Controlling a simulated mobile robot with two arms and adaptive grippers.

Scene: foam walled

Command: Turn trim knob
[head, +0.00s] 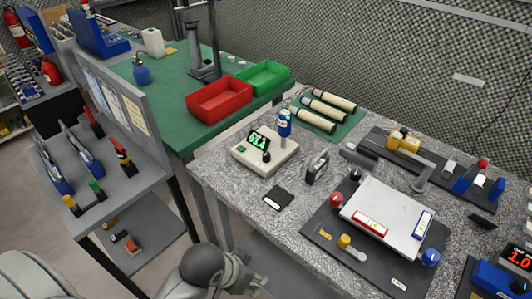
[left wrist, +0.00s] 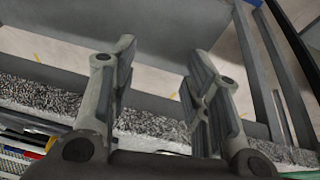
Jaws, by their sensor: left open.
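A white bench instrument (head: 265,150) with a lit green display stands on the speckled table. A small black knob (head: 267,157) is on its top, beside the display; I cannot read any label naming it the trim knob. A blue can-shaped object (head: 285,122) stands at the instrument's back right. My left gripper (left wrist: 162,62) shows in the left wrist view with its two fingers apart and nothing between them. It is away from the instrument, with the speckled table edge behind the fingers. My right gripper is not in view.
A dark wallet-like pad (head: 277,198) and a grey meter (head: 316,167) lie near the instrument. A board with a white panel (head: 385,215) and coloured knobs is at right. Red (head: 219,98) and green (head: 263,77) trays stand behind. A grey rack is at left.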

